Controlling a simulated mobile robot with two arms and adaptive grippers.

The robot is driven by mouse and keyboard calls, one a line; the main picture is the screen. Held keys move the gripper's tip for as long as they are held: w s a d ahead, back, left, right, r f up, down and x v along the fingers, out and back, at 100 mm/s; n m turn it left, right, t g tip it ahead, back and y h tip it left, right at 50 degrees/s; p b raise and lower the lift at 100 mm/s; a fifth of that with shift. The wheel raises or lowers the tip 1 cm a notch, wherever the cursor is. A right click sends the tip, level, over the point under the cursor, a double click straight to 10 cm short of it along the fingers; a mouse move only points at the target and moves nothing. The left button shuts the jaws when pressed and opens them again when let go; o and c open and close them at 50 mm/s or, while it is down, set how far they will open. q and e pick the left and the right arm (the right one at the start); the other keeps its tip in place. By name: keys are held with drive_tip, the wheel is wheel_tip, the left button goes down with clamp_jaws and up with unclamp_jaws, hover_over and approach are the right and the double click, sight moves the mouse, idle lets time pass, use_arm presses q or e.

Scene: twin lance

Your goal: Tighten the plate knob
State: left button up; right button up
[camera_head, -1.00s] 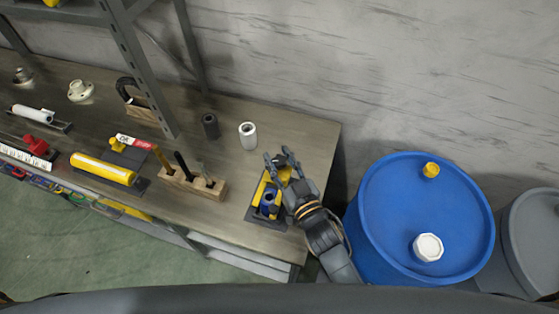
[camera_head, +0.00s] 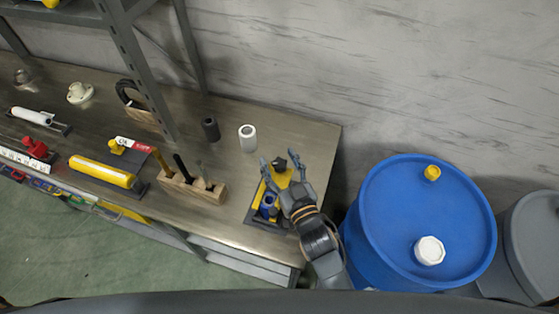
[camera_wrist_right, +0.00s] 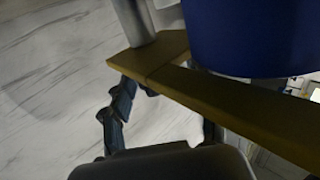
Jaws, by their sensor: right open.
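A yellow and blue device (camera_head: 268,203) sits on a dark base near the bench's right end. A small dark knob (camera_head: 280,163) shows at its far end. My right gripper (camera_head: 281,166) is open over the device, its fingers spread to either side of the knob; contact cannot be told. In the right wrist view, the open right gripper (camera_wrist_right: 163,118) is under a yellow plate (camera_wrist_right: 180,82), with a grey post and a blue cylinder (camera_wrist_right: 245,35) above. The knob is not clearly seen there. My left gripper is not in view.
The bench (camera_head: 310,140) also holds a white cylinder (camera_head: 248,138), a dark cylinder (camera_head: 210,129), a wooden tool block (camera_head: 205,190) and a yellow cylinder (camera_head: 100,170). A blue barrel (camera_head: 400,205) stands close right of my right arm. A shelf post (camera_head: 140,70) rises at the left.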

sight(279, 162)
drive_tip(key=shift+r, duration=0.2)
wheel_tip(279, 162, up, 10)
drive_tip(key=shift+f, duration=0.2)
idle(0.3)
